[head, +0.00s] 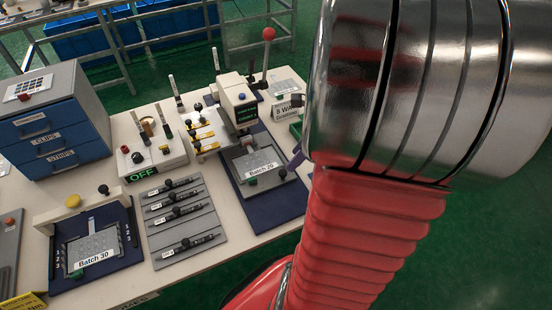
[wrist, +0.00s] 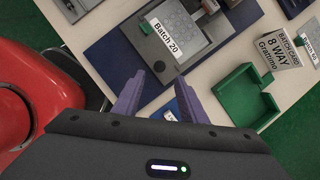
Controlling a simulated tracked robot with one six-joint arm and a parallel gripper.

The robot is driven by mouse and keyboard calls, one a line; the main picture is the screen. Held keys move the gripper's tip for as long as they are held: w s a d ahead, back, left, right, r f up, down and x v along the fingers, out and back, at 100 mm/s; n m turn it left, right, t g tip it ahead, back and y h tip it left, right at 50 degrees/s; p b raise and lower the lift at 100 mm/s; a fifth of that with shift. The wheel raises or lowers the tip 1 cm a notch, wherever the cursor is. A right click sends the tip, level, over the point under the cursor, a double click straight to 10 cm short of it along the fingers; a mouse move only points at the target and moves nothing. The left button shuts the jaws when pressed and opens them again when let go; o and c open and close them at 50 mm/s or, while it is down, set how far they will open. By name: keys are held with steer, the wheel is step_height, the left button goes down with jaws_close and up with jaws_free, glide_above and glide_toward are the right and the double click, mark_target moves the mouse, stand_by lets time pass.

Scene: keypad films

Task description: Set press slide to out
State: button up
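The press (head: 238,104) stands toward the back of the table, with a red-knobbed lever rising at its right. Its grey slide plate (head: 238,152) shows in front of the press head on a dark blue base, carrying a keypad labelled Batch 20. The slide plate also shows in the wrist view (wrist: 196,50). My gripper (wrist: 157,98) has two purple fingers spread apart with nothing between them, near the blue base's edge. In the head view my arm hides most of it.
A green open tray (wrist: 236,103) and an 8 WAY batch card (wrist: 280,52) lie right of the press in the wrist view. Left of the press are a control box reading OFF (head: 153,160), a grey rack of several tools (head: 195,232), a Batch 30 fixture (head: 127,220) and blue drawers (head: 38,133).

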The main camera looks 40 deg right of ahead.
mark_target(283, 172)
steer(key=x, duration=0.7)
steer(key=shift+a+f, duration=0.1)
steer(key=shift+f, duration=0.25)
steer(key=shift+c, duration=0.4)
jaws_close()
steer(key=shift+w, duration=0.1)
